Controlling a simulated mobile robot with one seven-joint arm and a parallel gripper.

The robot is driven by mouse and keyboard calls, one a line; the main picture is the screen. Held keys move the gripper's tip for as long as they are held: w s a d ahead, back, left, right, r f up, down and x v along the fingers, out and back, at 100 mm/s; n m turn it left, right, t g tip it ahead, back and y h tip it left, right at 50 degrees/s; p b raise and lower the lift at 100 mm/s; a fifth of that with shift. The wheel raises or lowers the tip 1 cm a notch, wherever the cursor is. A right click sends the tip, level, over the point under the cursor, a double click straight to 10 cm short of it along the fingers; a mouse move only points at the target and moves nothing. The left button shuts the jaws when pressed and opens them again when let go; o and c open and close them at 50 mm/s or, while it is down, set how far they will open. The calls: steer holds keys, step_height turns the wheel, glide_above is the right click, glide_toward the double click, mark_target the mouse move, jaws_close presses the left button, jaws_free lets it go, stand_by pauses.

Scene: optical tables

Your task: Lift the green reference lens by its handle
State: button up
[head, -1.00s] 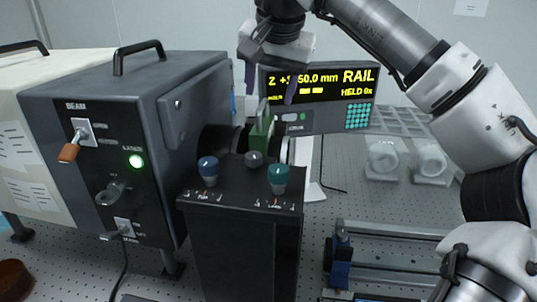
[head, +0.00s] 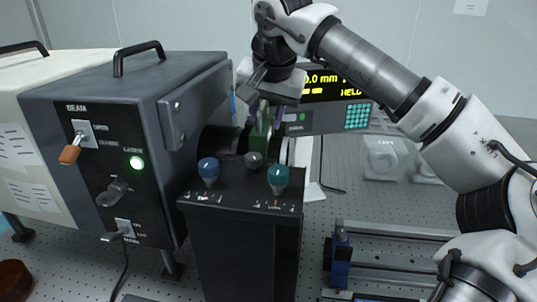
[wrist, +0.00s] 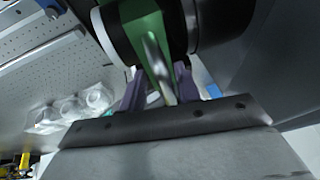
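The green reference lens (head: 261,138) stands upright behind the black control box, its green handle pointing up. Its lower part is hidden by the box. My gripper (head: 261,112) is over the handle from above, with one finger on each side. In the wrist view my gripper (wrist: 160,85) looks open, with some space showing between the left finger and the handle. Contact with the right finger cannot be told.
The dark laser housing (head: 100,150) stands close on the left. The black control box (head: 240,215) with blue, grey and teal knobs is in front. A display unit (head: 335,105) is behind my gripper. A metal rail (head: 395,250) lies at right on the perforated table.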

jaws_close()
steer(key=shift+r, duration=0.1)
